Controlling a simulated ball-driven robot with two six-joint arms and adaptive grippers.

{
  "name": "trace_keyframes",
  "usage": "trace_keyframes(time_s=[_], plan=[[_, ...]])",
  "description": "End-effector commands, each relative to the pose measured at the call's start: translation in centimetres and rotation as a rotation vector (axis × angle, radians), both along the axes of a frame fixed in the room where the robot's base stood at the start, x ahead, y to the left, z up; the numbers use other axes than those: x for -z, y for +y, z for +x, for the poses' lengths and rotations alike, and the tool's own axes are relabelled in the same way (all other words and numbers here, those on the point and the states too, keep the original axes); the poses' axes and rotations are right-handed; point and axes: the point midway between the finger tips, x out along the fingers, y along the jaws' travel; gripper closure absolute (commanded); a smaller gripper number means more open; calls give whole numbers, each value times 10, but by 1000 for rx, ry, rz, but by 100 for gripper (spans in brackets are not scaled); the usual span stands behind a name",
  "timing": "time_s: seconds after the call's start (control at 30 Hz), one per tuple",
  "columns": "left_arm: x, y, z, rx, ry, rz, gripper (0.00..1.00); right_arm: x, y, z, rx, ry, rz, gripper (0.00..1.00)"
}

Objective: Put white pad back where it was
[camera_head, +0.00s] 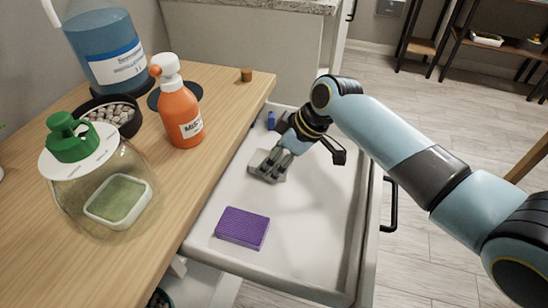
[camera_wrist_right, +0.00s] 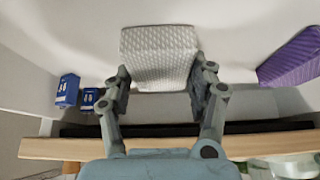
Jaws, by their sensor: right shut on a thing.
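The white pad (camera_wrist_right: 160,58), a textured pale block, is between the fingertips of my right gripper (camera_wrist_right: 164,74) in the right wrist view. My right gripper (camera_head: 272,162) is shut on it, low in the open white drawer (camera_head: 310,215). In the head view the pad is mostly hidden by the fingers, and I cannot tell if it touches the drawer floor. My left gripper is not in view.
A purple pad (camera_head: 242,228) lies in the drawer's near part; small blue boxes (camera_wrist_right: 67,90) lie at its far side. The drawer's right part is bare.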

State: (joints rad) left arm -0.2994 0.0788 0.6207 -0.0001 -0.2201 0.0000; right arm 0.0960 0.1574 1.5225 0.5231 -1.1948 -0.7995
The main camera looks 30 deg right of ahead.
Motion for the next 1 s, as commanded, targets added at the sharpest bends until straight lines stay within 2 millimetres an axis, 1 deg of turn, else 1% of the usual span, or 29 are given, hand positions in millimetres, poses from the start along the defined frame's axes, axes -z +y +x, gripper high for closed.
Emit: trace_keyframes(time_s=[0.03, 0.2, 0.47, 0.57, 0.67, 0.9, 1.0], plan=[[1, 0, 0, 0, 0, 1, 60, 2, 0, 0, 0, 1, -1, 42], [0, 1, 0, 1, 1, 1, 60, 1, 0, 0, 0, 0, 0, 19], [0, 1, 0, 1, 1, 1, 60, 0, 0, 0, 0, 0, 0, 19], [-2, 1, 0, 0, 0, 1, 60, -5, -2, -2, 0, -1, -1, 19], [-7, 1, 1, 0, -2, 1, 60, -18, -7, -7, 1, -2, -2, 19], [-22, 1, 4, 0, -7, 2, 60, -67, -26, -27, -1, -3, -4, 19], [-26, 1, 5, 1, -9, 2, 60, -83, -31, -35, -1, -1, -3, 19]])
